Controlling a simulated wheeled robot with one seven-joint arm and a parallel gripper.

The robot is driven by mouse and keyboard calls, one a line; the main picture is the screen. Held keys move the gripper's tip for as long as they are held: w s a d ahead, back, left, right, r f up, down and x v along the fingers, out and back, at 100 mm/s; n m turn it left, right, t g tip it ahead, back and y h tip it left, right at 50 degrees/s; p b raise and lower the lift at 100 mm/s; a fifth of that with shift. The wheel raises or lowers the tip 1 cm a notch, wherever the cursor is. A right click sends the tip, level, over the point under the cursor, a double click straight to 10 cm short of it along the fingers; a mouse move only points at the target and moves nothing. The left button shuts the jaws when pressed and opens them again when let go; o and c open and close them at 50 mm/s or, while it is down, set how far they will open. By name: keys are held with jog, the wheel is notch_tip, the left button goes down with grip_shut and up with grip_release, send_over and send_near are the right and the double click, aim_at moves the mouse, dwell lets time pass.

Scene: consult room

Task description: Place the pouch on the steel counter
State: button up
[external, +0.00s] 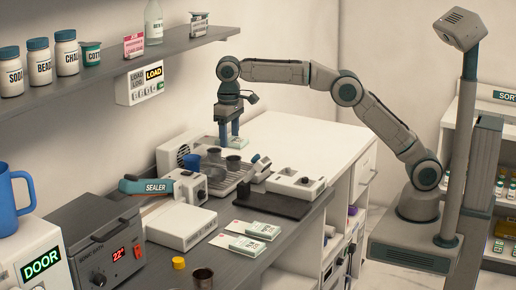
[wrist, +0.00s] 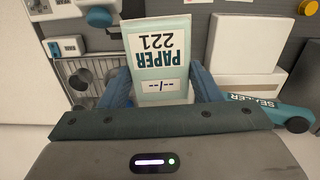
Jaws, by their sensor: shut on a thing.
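My gripper (external: 228,140) is shut on a pale green and white paper pouch (external: 228,144), held up above the back part of the bench. In the wrist view the pouch (wrist: 160,50) lies between the blue fingers (wrist: 160,88), its label "PAPER 221" upside down. The grey steel counter (external: 232,275) runs along the wall towards the front. Two similar flat pouches (external: 238,245) lie on it near its front edge. The held pouch is clear of the counter.
Below my gripper are a wire rack (external: 232,178) with dark cups and a white device (external: 295,184). A blue sealer (external: 150,186), a white box (external: 182,226) and a sonic bath (external: 100,245) crowd the counter. A shelf (external: 120,62) hangs above. White bench top (external: 300,140) is clear.

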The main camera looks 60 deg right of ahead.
jog(key=s+a, duration=0.5)
jog(key=a, duration=0.4)
jog(key=s+a, duration=0.6)
jog(key=a, duration=0.3)
jog(key=p, duration=0.4)
send_over(224, 263)
notch_tip(224, 263, down, 18)
jog(key=shift+f, duration=0.1)
jog(key=shift+f+p, duration=0.35)
jog(key=shift+f, duration=1.7)
jog(key=shift+f, duration=0.2)
jog(key=o, duration=1)
jog(key=shift+r, duration=0.15)
